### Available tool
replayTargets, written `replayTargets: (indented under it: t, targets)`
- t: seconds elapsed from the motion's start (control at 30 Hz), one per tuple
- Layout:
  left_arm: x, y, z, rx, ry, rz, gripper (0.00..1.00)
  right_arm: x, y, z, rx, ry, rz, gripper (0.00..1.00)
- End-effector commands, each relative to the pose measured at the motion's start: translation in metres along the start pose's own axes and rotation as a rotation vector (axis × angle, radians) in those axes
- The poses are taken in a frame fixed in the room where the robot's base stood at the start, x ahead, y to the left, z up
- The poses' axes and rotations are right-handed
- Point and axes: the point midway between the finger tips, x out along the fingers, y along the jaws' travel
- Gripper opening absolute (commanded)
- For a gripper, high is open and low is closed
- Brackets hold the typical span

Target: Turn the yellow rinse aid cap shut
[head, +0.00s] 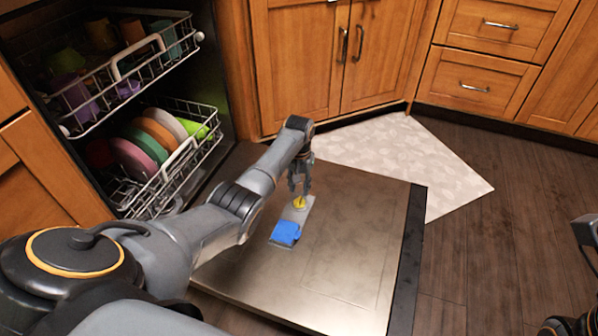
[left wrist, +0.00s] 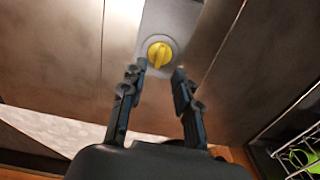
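The yellow rinse aid cap (head: 299,202) sits on a grey dispenser panel (head: 305,212) in the open dishwasher door (head: 345,240). In the left wrist view the cap (left wrist: 159,55) is round with a raised ridge that stands nearly upright in the picture. A blue dispenser lid (head: 286,233) is on the same panel, nearer to me. My left gripper (head: 299,190) points down over the cap. In the left wrist view its two fingers (left wrist: 159,78) are apart with nothing between them, and the cap shows just beyond the tips. My right gripper (head: 570,326) shows only in part at the right edge.
Dishwasher racks with colored plates (head: 150,140) and cups (head: 75,92) stand pulled out on the left. Wooden cabinets (head: 300,60) line the back. A pale rug (head: 410,155) lies behind the door. Dark floor (head: 490,240) is clear on the right.

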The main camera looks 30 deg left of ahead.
Motion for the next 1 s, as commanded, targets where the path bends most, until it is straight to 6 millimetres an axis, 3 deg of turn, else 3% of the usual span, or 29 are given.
replayTargets:
  t: [0.2, 0.4, 1.0]
  targets:
    - [-0.041, 0.0, 0.0, -0.001, 0.001, 0.0, 0.31, 0.0, 0.0, 0.0, 0.0, 0.0, -0.001, 0.4]
    - [-0.062, 0.0, 0.001, -0.001, -0.002, 0.0, 0.31, 0.0, 0.0, 0.0, 0.0, 0.0, -0.001, 0.4]
    - [-0.065, 0.0, 0.001, 0.0, -0.001, -0.001, 0.31, 0.0, 0.0, 0.0, 0.0, 0.0, -0.001, 0.4]
